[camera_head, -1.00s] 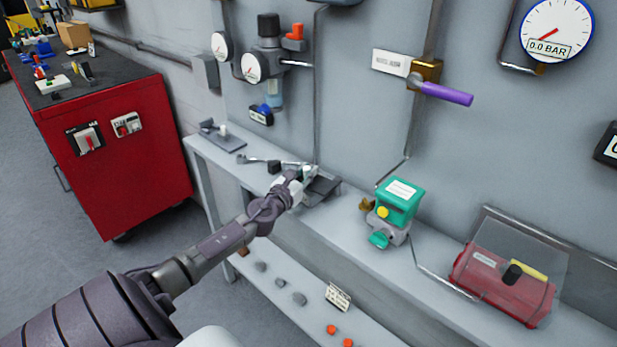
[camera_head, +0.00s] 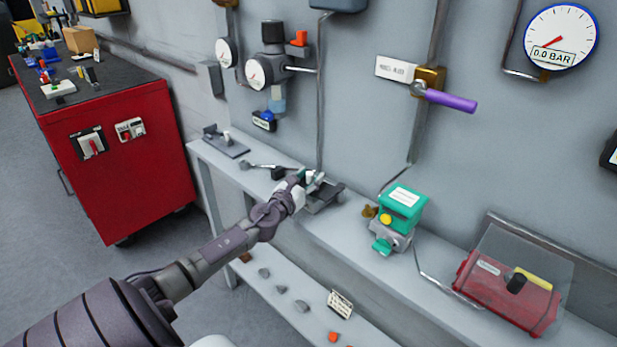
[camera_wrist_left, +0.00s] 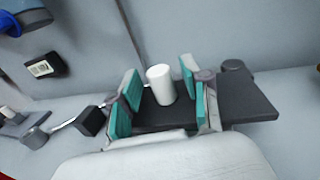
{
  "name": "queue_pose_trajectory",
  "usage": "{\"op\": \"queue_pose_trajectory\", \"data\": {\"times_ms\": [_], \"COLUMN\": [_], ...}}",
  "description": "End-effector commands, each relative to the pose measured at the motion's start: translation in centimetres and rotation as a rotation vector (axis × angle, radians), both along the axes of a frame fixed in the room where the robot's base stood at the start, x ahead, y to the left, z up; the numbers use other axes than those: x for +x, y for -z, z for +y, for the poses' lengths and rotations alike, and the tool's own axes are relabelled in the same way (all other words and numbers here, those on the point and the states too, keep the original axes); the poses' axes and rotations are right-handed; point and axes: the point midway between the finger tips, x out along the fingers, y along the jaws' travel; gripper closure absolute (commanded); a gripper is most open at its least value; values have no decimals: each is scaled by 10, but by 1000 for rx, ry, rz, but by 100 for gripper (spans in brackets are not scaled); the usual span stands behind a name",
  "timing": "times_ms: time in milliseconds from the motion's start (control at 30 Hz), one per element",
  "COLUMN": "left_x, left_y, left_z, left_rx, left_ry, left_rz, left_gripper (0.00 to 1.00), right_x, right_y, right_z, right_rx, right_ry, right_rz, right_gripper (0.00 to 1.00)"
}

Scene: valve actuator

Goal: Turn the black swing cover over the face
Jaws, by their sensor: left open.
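A dark flat plate (camera_wrist_left: 245,98) with a round pivot at one corner lies on the shelf; I take it to be the black swing cover. It also shows in the head view (camera_head: 326,198), partly behind my gripper. A white upright knob (camera_wrist_left: 161,84) stands at the plate. My left gripper (camera_wrist_left: 159,90) is open, with one teal-padded finger on each side of the knob and gaps on both sides. In the head view my left gripper (camera_head: 308,181) reaches the plate from the left. My right gripper is not in view. I cannot tell which part is the face.
A rod with a black block (camera_head: 277,173) lies left of the plate. Farther left is a similar plate with a white peg (camera_head: 226,141). A teal-topped box (camera_head: 402,203) stands to the right, then a red case under a clear lid (camera_head: 510,285). The wall is close behind.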

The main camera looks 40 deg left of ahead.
Motion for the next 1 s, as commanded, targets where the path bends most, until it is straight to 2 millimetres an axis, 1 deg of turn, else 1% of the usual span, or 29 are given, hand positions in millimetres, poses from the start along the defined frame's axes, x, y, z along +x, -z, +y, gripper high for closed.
{"op": "queue_pose_trajectory", "data": {"times_ms": [33,133,267,500,700,833,1000], "left_x": [-1,-6,-22,-69,-101,-113,-118], "left_y": [0,1,2,2,2,1,0], "left_z": [0,-1,-5,-15,-21,-23,-24], "left_rx": [0,1,1,-1,-3,-1,-1], "left_ry": [1,1,3,1,0,-1,-1], "left_rz": [1,1,4,4,3,1,-1], "left_gripper": [53,53,53,53,53,53,53], "right_x": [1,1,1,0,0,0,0], "right_y": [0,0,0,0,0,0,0], "right_z": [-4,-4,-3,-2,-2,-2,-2], "right_rx": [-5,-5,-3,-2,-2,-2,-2], "right_ry": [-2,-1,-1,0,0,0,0], "right_rz": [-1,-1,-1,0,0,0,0], "right_gripper": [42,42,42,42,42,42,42]}}
